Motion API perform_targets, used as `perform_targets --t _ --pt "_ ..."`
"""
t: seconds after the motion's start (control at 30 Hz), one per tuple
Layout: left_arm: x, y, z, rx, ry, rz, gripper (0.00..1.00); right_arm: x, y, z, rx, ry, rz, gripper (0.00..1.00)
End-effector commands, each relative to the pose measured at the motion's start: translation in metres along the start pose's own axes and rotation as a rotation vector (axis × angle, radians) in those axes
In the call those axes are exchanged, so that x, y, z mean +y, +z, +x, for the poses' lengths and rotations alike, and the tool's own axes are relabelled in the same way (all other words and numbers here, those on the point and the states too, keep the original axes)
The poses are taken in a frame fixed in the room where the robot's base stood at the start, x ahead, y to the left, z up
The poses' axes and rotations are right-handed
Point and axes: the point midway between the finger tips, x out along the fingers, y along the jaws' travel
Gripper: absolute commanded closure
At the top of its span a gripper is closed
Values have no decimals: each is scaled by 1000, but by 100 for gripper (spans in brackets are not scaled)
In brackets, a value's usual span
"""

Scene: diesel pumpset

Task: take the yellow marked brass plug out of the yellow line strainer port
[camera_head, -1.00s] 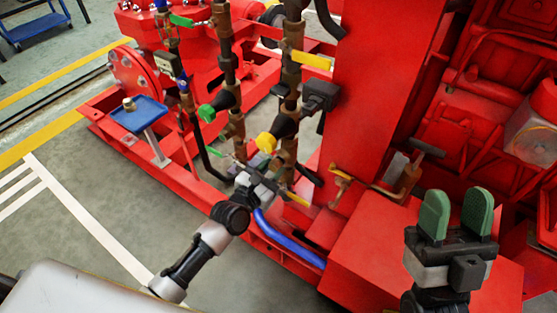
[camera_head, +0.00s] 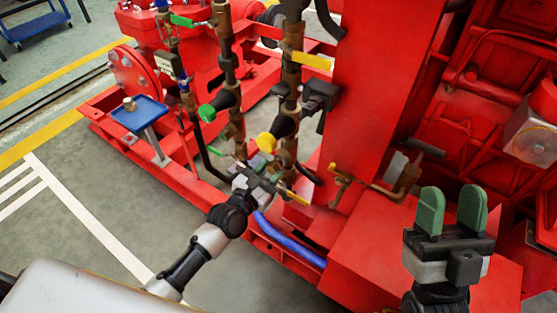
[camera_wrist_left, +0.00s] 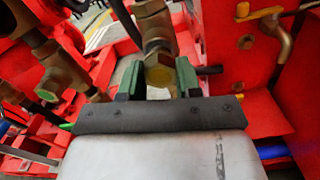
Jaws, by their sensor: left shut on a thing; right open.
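My left gripper (camera_head: 266,165) is low at the yellow line, beside its brown pipework. In the left wrist view its two green fingers (camera_wrist_left: 159,80) are shut on the yellow marked brass plug (camera_wrist_left: 160,76). The plug sits at the end of the brass strainer port (camera_wrist_left: 155,38); I cannot tell whether it is still seated. The yellow line carries a yellow lever (camera_head: 312,60) and a yellow knob (camera_head: 267,142) above the gripper. In the head view the gripper hides the plug. My right gripper (camera_head: 451,212) is open and empty at the right.
A small blue tray (camera_head: 152,118) on a post holds a brass part (camera_head: 129,103). The line with a green knob (camera_head: 207,112) stands left of the yellow one. A blue hose (camera_head: 288,241) runs below my left gripper. A red column (camera_head: 372,90) rises to the right.

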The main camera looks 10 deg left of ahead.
Motion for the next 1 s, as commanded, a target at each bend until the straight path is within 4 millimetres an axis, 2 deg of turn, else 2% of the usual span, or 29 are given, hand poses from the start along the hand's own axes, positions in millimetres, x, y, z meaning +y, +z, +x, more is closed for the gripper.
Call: perform_targets --t 0.33,1.0 --pt "0 1 -18 0 0 1 95 2 12 3 -103 2 -6 53" --pt "0 1 -48 -1 0 0 95 4 33 -3 -272 9 -11 53"
